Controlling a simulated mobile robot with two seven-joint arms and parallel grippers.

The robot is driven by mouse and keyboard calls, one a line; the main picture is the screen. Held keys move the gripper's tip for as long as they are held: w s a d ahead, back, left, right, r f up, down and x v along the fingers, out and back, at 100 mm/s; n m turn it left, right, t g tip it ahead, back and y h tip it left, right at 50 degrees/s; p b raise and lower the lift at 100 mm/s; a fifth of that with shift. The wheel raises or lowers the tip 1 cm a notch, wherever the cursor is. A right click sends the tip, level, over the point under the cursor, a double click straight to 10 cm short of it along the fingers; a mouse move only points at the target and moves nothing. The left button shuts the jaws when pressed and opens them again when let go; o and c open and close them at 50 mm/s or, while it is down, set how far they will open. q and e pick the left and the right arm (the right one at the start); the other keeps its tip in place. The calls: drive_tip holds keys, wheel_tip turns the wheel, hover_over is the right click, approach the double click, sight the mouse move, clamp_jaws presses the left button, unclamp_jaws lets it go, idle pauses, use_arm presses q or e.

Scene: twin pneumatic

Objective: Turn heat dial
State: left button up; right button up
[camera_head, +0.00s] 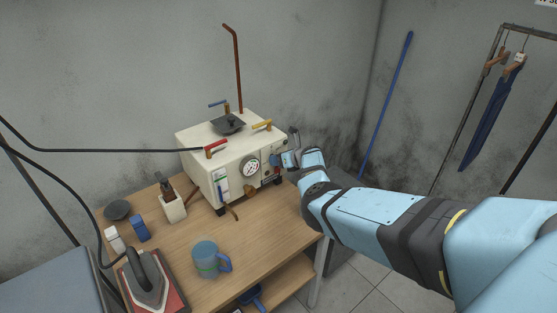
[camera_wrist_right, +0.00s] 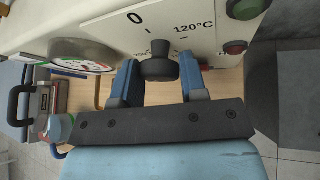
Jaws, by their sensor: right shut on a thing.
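The heat dial (camera_wrist_right: 158,66) is a black knob on the front panel of the cream boiler (camera_head: 198,163), with "0" and "120°C" printed near it in the right wrist view. My right gripper (camera_head: 279,160) is at the right part of the boiler's front face. In the right wrist view its two blue fingers (camera_wrist_right: 159,72) stand on either side of the knob, shut on it. In the head view the gripper and arm hide the dial. My left gripper is not in view.
A round pressure gauge (camera_head: 250,166) sits left of the gripper. A black hose (camera_head: 110,150) runs to the boiler.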

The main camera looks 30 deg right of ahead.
drive_tip(key=o, duration=0.9)
drive_tip(key=shift+w+a, duration=0.1)
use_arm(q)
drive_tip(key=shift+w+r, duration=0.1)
use_arm(e)
drive_tip(key=shift+r, duration=0.1)
use_arm(q)
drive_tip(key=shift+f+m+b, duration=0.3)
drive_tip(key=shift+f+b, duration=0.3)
drive_tip(key=shift+b, duration=0.35)
use_arm(e)
wheel_tip(320, 180, up, 20)
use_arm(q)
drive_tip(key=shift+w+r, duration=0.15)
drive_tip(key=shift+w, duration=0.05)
